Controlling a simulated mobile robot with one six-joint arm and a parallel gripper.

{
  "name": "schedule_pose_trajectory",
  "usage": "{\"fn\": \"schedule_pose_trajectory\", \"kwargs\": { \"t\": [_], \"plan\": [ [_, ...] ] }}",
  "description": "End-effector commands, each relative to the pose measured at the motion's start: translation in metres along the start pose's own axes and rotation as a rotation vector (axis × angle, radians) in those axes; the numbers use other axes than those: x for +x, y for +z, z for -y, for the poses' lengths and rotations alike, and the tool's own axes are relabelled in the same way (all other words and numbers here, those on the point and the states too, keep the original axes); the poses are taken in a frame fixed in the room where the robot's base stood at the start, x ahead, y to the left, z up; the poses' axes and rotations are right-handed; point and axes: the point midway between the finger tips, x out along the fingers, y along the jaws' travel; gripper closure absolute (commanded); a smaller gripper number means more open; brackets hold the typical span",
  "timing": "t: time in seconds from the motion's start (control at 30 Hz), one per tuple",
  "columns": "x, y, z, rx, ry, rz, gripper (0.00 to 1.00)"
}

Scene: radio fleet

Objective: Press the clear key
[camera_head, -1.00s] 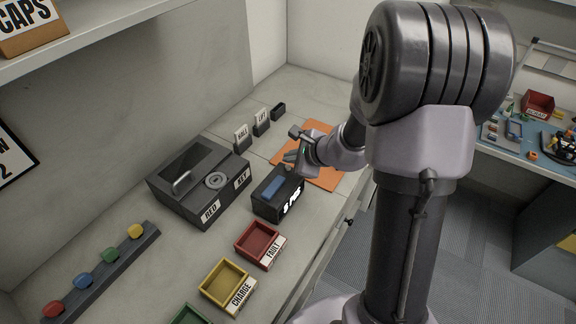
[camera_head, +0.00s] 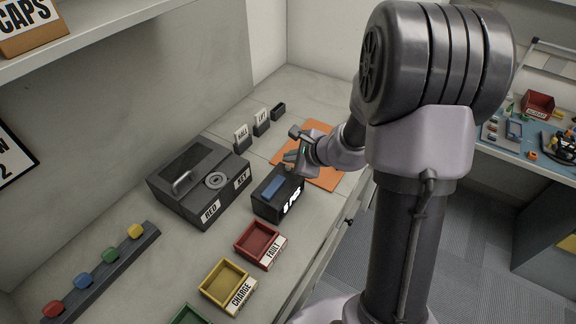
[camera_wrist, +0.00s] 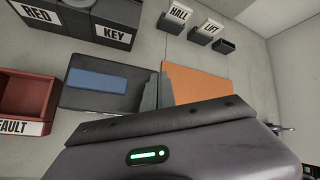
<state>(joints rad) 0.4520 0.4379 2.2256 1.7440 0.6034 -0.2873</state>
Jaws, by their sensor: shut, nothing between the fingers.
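A black box (camera_head: 268,206) with a lit white display on its front stands on the counter in the head view. A long blue key (camera_head: 272,187) lies on its top; no word on the key is readable, so I cannot tell whether it is the clear key. In the wrist view the blue key (camera_wrist: 98,80) shows on the dark box top (camera_wrist: 122,103). My gripper (camera_head: 291,146) is shut and empty, beyond the box's far right end in the head view. In the wrist view its grey fingers (camera_wrist: 152,95) show at the box's right end, beside the key and apart from it.
A dark case (camera_head: 190,200) labelled RED and KEY stands left of the box. An orange mat (camera_head: 325,178) lies behind my gripper. A red FAULT tray (camera_head: 262,240) and a yellow CHARGE tray (camera_head: 224,280) are nearer. HALL and LIFT holders (camera_head: 261,124) stand at the back.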

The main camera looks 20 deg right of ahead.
Motion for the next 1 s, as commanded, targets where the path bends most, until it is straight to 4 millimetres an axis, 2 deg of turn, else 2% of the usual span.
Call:
{"fn": "schedule_pose_trajectory", "kwargs": {
  "t": [1.0],
  "plan": [
    [0.0079, -0.0058, -0.0057, 0.0, 0.0, 0.0, 1.0]
  ]
}}
